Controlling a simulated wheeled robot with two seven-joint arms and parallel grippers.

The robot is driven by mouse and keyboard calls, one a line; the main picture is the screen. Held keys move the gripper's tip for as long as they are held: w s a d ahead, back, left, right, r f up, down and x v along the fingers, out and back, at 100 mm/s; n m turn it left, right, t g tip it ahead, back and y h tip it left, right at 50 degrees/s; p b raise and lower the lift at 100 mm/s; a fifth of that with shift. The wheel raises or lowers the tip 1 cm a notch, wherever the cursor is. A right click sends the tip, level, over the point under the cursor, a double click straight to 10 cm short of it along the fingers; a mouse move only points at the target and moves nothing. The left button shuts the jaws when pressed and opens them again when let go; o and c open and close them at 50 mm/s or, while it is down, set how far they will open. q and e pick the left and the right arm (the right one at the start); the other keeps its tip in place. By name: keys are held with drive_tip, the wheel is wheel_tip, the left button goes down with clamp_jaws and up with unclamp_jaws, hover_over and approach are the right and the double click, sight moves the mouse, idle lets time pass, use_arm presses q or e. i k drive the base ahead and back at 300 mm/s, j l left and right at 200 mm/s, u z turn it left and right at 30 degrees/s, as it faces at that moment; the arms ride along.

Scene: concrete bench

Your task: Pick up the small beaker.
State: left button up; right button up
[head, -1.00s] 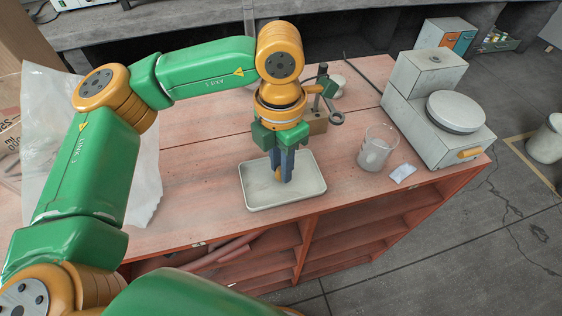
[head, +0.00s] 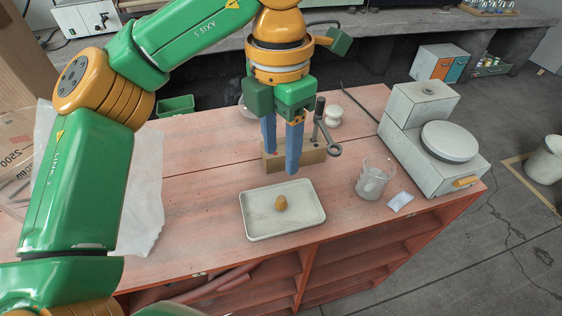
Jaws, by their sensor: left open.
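The small beaker (head: 374,179) is clear glass with greyish contents or shading low down. It stands upright on the red bench top, right of the tray. My left gripper (head: 280,160) is open, its two blue fingers pointing down with nothing between them. It is above the bench, left of the beaker and apart from it. My right gripper is not in view.
A white tray (head: 255,228) with a small brown lump (head: 281,203) lies left of the beaker. A white packet (head: 400,202) lies right of the beaker. A scale-like device (head: 432,150) stands at right.

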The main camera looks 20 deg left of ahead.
sight(377, 170)
drive_tip(key=k, duration=1)
